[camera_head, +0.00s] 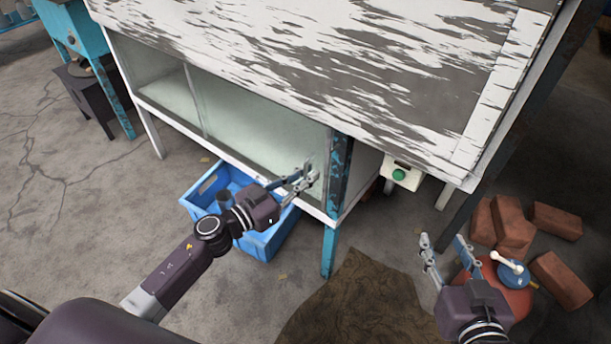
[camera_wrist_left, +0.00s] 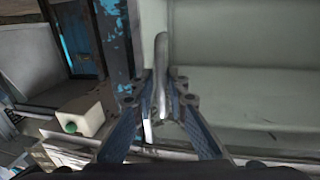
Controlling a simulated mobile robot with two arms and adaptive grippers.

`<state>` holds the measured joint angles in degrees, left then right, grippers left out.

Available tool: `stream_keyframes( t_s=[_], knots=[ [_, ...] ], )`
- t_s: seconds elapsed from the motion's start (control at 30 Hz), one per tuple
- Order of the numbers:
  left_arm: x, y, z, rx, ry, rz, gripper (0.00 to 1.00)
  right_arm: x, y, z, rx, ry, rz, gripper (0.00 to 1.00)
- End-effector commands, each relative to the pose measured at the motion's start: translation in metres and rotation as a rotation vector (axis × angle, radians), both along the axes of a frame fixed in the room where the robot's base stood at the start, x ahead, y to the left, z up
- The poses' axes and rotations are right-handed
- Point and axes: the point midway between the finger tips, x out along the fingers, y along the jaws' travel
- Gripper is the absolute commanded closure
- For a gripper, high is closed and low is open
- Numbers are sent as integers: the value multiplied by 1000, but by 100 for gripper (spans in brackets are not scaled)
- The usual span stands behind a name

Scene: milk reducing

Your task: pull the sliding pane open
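The sliding pane (camera_head: 258,135) is a pale glass panel in the front of a white, peeling cabinet. A grey upright handle (camera_wrist_left: 162,70) stands near the pane's right end in the head view. My left gripper (camera_head: 304,178) is at this handle, close to the blue corner post. In the left wrist view, the fingers of my left gripper (camera_wrist_left: 162,92) stand on either side of the handle; whether they press on it is unclear. My right gripper (camera_head: 446,250) is open and empty at the lower right, away from the cabinet.
A blue crate (camera_head: 210,184) sits on the floor below the pane. A box with a green button (camera_head: 399,174) is right of the corner post (camera_head: 336,180). Bricks (camera_head: 513,222) and a red round container (camera_head: 497,296) lie near my right gripper. A brown cloth (camera_head: 355,305) covers floor in front.

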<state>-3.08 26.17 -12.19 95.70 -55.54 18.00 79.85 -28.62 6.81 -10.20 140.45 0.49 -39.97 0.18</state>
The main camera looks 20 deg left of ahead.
Motion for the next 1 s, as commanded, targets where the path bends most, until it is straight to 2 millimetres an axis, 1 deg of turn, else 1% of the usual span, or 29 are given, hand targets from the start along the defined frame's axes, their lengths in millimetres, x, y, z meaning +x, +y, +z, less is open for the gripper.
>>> stream_keyframes(
  t_s=[0.23,0.37,0.83,0.93,1.0],
  knots=[
    [0,0,0,0,0,0,86,0,1,1,-5,-2,0,60],
    [0,0,0,0,0,0,100,0,2,1,-3,-2,0,60],
    [1,1,-1,1,1,-1,100,0,2,1,-2,-1,0,60],
    [3,9,-1,2,2,-1,100,0,2,0,-3,3,0,60],
    [7,18,-2,5,4,1,100,-1,2,-1,-4,9,0,60]
  ],
)
